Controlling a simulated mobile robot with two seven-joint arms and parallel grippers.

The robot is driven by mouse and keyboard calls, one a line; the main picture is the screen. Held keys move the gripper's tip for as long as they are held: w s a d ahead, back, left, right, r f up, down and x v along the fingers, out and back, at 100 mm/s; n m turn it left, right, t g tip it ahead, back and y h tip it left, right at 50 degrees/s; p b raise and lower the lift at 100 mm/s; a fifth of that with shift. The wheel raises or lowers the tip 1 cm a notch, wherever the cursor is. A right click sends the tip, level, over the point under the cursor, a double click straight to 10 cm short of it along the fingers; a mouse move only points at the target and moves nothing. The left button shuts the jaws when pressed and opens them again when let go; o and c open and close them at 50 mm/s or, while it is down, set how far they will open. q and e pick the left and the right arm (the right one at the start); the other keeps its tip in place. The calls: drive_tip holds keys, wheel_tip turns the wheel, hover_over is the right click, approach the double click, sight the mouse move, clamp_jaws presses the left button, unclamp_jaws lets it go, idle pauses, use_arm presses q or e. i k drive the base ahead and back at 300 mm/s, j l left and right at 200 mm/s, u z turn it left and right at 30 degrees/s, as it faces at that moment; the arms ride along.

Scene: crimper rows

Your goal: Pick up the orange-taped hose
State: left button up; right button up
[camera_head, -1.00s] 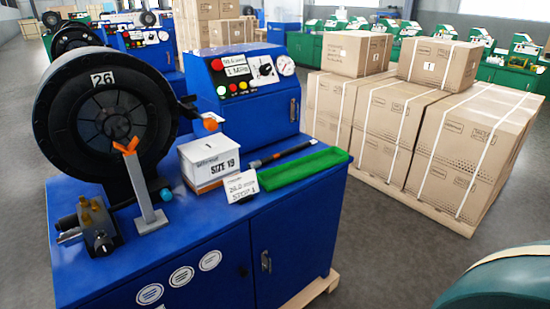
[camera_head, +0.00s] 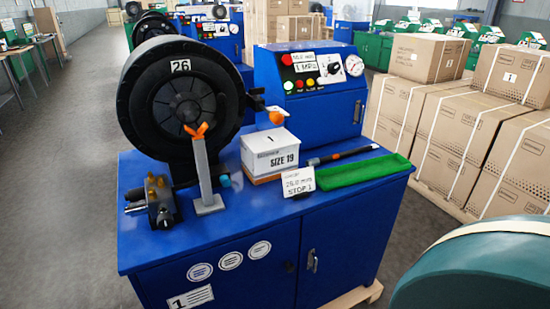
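A short dark hose (camera_head: 350,154) with a small orange band lies on the blue machine bench (camera_head: 250,222). It rests just behind a green tray (camera_head: 362,171), and its left end sits close to a white label card reading STOP 1. The tray's rear edge runs alongside the hose. Neither of my grippers is in view.
A large black crimper head (camera_head: 180,100) marked 26 stands on the bench's left. A SIZE 19 box (camera_head: 270,156) and a stop card (camera_head: 298,181) stand left of the hose. A control panel (camera_head: 315,75) rises behind. A teal drum (camera_head: 480,275) fills the lower right. Stacked cartons (camera_head: 440,120) stand at right.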

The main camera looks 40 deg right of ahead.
sight(314, 163)
drive_tip(key=l+u, duration=0.35)
drive_tip(key=k+l+u, duration=0.15)
drive_tip(key=u, duration=0.2)
drive_tip(key=k+l+u, duration=0.1)
drive_tip(key=l+u, duration=0.25)
drive_tip(key=k+l+u, duration=0.7)
drive_tip(key=k+l, duration=0.7)
drive_tip(key=k, duration=0.1)
